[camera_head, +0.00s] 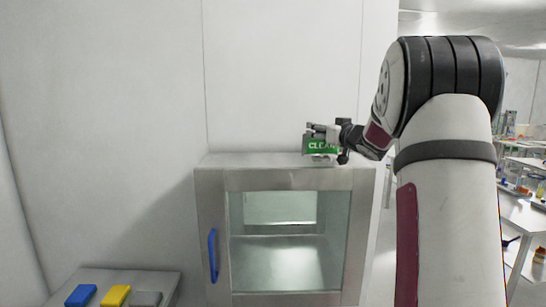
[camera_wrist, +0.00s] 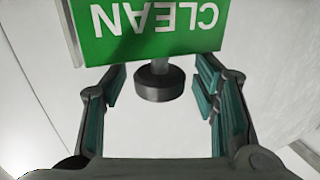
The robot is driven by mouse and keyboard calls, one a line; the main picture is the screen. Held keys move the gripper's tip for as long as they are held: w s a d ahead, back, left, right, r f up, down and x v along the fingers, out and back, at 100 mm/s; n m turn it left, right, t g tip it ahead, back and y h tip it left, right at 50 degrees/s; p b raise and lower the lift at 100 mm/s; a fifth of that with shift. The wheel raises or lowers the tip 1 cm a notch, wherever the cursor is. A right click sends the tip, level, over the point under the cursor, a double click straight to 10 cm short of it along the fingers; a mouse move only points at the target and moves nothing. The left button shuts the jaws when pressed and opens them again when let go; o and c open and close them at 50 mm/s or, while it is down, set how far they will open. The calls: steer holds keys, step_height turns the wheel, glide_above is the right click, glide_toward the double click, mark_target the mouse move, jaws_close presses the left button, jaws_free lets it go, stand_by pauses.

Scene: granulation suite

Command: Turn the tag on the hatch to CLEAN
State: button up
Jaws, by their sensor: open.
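The tag (camera_head: 321,146) stands on top of the steel hatch (camera_head: 212,184) and shows a green face reading CLEAN toward the head camera. In the wrist view the green tag (camera_wrist: 150,45) reads CLEAN upside down. A dark round knob (camera_wrist: 160,84) on a short grey stem sits just below the tag there. My gripper (camera_head: 318,130) is at the tag, partly covering it in the head view. In the wrist view my gripper (camera_wrist: 160,76) is open, with one finger on each side of the knob and gaps visible on both sides.
The hatch has a glass door (camera_head: 285,240) with a blue handle (camera_head: 212,255); it looks closed. A low grey surface at lower left holds blue (camera_head: 80,295), yellow (camera_head: 116,295) and grey (camera_head: 146,298) blocks. A white wall is behind; benches stand far right.

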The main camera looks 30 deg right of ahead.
steer(key=shift+a+m+g+h, duration=0.1)
steer(key=shift+m+g+h, duration=0.45)
steer(key=shift+m+h, duration=0.6)
steer(key=shift+m+g+h, duration=0.55)
steer(key=shift+m+h, duration=0.2)
steer(key=shift+h, duration=0.8)
steer(key=shift+m+h, duration=0.3)
steer(key=shift+h, duration=0.1)
steer(key=shift+m+g+h+b, duration=0.3)
steer(key=shift+m+g+h, duration=1.9)
steer(key=shift+g+h, duration=0.4)
